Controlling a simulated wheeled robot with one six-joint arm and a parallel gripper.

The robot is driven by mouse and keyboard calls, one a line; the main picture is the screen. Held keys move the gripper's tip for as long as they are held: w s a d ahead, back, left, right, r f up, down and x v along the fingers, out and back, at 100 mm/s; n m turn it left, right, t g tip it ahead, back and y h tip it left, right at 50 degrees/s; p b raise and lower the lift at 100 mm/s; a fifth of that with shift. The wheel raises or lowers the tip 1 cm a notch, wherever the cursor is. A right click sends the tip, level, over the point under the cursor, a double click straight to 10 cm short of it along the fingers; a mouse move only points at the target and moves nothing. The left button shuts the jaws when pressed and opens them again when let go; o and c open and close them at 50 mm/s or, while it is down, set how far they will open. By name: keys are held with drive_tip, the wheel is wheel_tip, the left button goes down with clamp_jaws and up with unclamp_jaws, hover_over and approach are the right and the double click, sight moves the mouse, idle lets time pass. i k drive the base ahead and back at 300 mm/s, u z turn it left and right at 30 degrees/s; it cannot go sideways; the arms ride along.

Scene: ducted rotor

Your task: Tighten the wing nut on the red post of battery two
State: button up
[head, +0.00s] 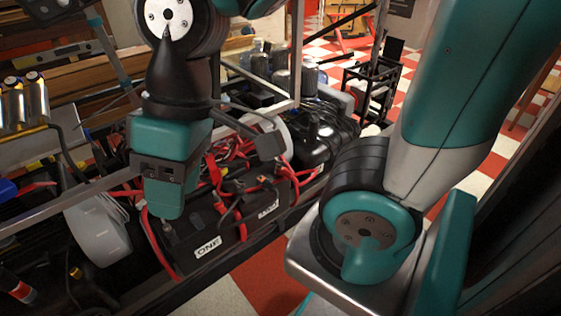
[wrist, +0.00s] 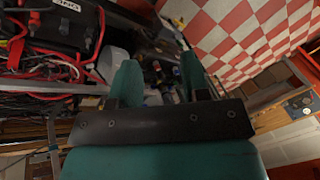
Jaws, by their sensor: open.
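The black battery labelled ONE (head: 208,262) sits low in the middle of the head view, and its label end shows at the upper left of the wrist view (wrist: 62,22). Just behind it to the right is a second black battery (head: 275,190), its label partly covered by cables; I take it as battery two. Red and black cables cover both tops. I cannot make out the red post or wing nut on battery two. My gripper (head: 170,205) hangs over the near left end of battery one. In the wrist view its two teal fingers (wrist: 160,82) are apart with nothing between.
A grey rounded housing (head: 97,230) stands left of the batteries. A metal frame rail (head: 70,215) crosses at the left, and an upright post (head: 297,55) rises behind. Dark machinery (head: 325,135) lies beyond battery two. Checkered floor (head: 270,285) is open at the front.

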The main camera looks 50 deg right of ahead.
sight(279, 164)
drive_tip(key=z, duration=1.15)
drive_tip(key=k, duration=1)
